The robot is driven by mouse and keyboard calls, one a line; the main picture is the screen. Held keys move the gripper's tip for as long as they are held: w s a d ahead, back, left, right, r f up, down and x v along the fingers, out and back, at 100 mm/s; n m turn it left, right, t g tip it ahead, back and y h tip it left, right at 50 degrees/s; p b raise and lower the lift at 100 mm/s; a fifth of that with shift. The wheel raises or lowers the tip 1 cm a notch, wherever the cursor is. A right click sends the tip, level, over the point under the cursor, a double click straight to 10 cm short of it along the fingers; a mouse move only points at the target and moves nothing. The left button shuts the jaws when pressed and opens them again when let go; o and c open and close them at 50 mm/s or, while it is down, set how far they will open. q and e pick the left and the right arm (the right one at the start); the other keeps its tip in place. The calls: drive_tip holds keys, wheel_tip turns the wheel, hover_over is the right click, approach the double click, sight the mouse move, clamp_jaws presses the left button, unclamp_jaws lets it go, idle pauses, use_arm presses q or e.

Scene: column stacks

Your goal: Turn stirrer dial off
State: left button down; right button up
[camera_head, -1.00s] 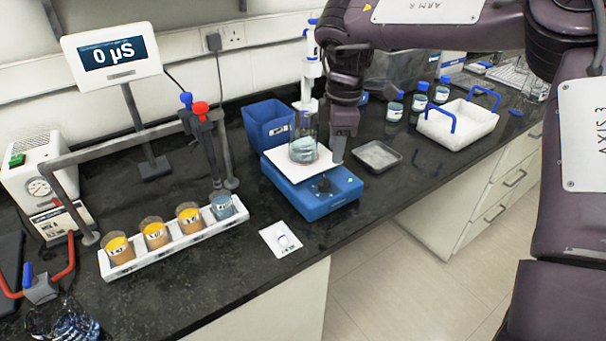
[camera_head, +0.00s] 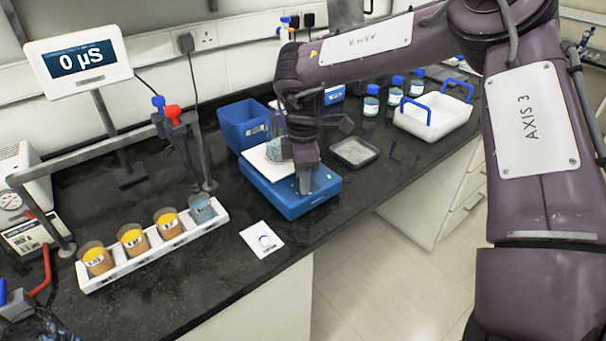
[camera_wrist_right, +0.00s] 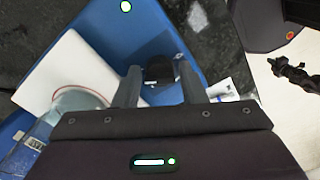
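The blue stirrer (camera_head: 283,203) with its white square top plate (camera_head: 257,158) stands on the black bench. A glass beaker with liquid (camera_wrist_right: 82,105) is on the plate; my right arm partly hides it in the head view. My right gripper (camera_head: 305,185) points down over the front of the stirrer, hiding the dial in the head view. In the right wrist view its two fingers (camera_wrist_right: 160,70) are apart, one on each side of the black dial (camera_wrist_right: 159,70), with narrow gaps visible. A small green light (camera_wrist_right: 126,6) glows on the stirrer. My left gripper is not in view.
A blue bin (camera_head: 243,125) stands behind the stirrer, and a grey tray (camera_head: 355,152) lies to its right. A white paper with a small dish (camera_head: 262,240) lies in front. A white rack of cups (camera_head: 150,250) is at the left.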

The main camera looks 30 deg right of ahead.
drive_tip(key=c, duration=0.7)
